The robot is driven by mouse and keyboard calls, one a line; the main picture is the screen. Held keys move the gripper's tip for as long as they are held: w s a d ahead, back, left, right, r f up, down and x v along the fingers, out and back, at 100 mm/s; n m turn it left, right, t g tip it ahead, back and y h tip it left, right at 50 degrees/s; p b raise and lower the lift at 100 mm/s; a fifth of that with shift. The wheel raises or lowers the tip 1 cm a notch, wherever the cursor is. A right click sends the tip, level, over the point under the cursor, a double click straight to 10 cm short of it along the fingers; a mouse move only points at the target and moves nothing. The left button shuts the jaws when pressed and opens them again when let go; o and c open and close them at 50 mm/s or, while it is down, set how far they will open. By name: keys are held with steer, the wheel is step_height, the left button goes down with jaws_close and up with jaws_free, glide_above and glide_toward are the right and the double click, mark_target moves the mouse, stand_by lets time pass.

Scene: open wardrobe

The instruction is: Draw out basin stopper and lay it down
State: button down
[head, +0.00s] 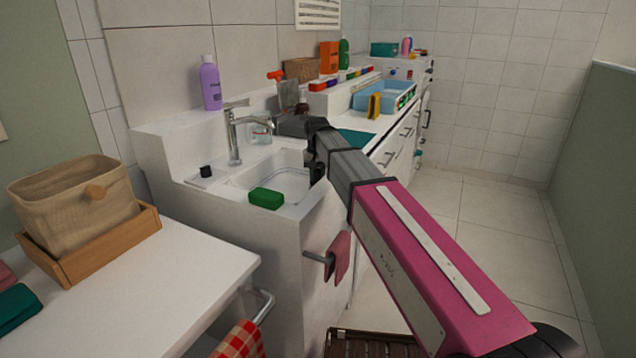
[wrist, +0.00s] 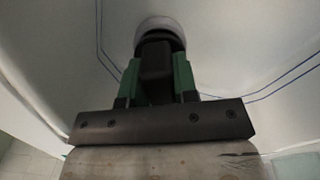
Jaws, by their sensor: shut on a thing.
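The white basin (head: 240,182) sits in the counter under a chrome tap (head: 234,135). My gripper (head: 318,168) reaches down at the basin's right side in the head view, and its fingertips are hard to make out there. In the wrist view, the green fingers of my gripper (wrist: 157,80) are shut on the dark upright part of the basin stopper (wrist: 158,38). The stopper's rounder, paler end lies beyond the fingers, against the white basin surface. I cannot tell whether it touches the basin or sits in the drain.
A green sponge (head: 266,198) lies on the basin's front rim, and a small black object (head: 206,171) on its left ledge. A purple bottle (head: 210,83) stands behind. A glass (head: 262,128) stands beside the tap. The near white counter (head: 190,285) has clear room beside the basket (head: 75,205).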

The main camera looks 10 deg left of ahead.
steer(key=shift+r, duration=0.85)
stand_by(0.8)
steer(key=shift+r, duration=1.8)
